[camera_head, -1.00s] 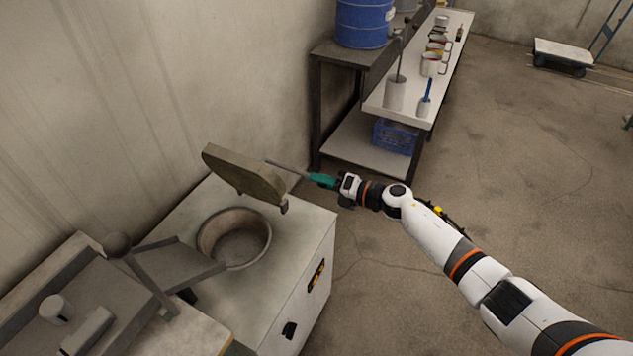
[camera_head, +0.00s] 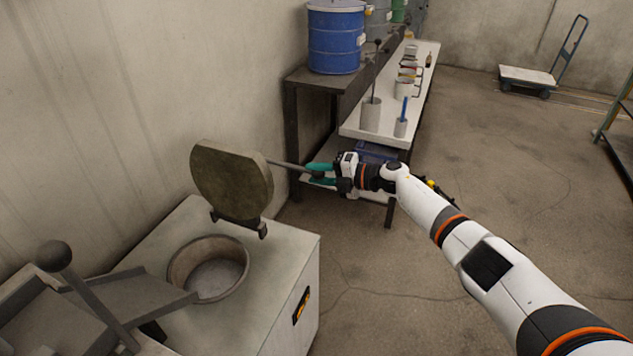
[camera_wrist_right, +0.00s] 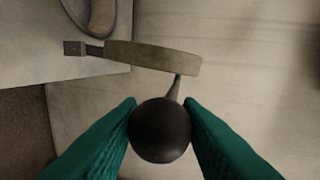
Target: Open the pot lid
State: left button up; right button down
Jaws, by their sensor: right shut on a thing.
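The pot lid (camera_head: 232,180) is a thick round grey-brown disc. It stands nearly upright on its hinge at the back right of the pot (camera_head: 208,268), whose round mouth is uncovered in the white cabinet top. The lid's rod handle (camera_head: 288,165) points right to my right gripper (camera_head: 318,173), which has green fingers. In the right wrist view the green fingers (camera_wrist_right: 160,125) are shut on the handle's dark round knob (camera_wrist_right: 160,131). The lid shows edge-on there (camera_wrist_right: 152,57), with part of the pot rim (camera_wrist_right: 92,14) at the top. My left gripper is not in view.
A grey chute (camera_head: 135,295) with a ball-topped lever (camera_head: 54,257) stands left of the pot. Behind is a bench (camera_head: 385,130) with cups and tools, beside a blue drum (camera_head: 335,38). The wall is close behind the lid.

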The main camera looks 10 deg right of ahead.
jog(key=shift+f, duration=0.1)
jog(key=c, duration=1.1)
grip_release()
jog(key=shift+o, duration=0.2)
jog(key=v, duration=1.2)
